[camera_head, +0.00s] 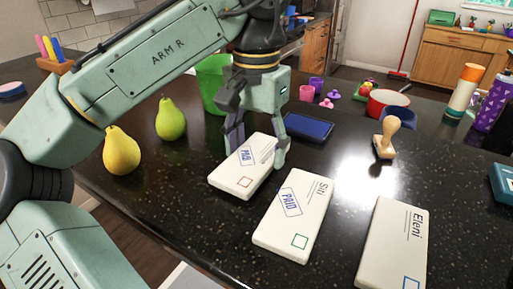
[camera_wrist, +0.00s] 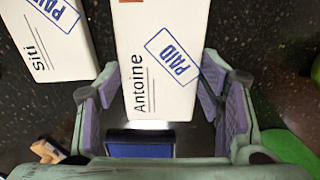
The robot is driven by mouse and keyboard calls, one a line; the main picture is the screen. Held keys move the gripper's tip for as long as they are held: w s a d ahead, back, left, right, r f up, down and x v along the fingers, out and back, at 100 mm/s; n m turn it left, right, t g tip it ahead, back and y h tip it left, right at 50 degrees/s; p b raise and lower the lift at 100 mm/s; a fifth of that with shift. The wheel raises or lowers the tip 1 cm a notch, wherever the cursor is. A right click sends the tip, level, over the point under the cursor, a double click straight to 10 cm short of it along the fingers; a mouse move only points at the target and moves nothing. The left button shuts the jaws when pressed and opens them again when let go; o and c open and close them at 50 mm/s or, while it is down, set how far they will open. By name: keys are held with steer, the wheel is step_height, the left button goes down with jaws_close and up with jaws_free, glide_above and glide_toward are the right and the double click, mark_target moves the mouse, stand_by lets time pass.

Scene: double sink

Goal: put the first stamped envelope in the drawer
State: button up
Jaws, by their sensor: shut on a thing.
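A third, "Eleni" (camera_head: 385,252), shows no PAID stamp. I cannot make out the drawer clearly; a pale edge (camera_head: 188,277) shows below the counter.
A blue ink pad (camera_head: 308,127) lies behind my gripper and a wooden stamp (camera_head: 385,138) stands right of it. Two pears (camera_head: 122,152) and a green container (camera_head: 212,80) are at left. A red pot (camera_head: 386,101) and bottles are farther back right.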

steer(key=shift+f, duration=0.3)
steer(key=shift+f, duration=0.15)
steer(key=o, duration=1.1)
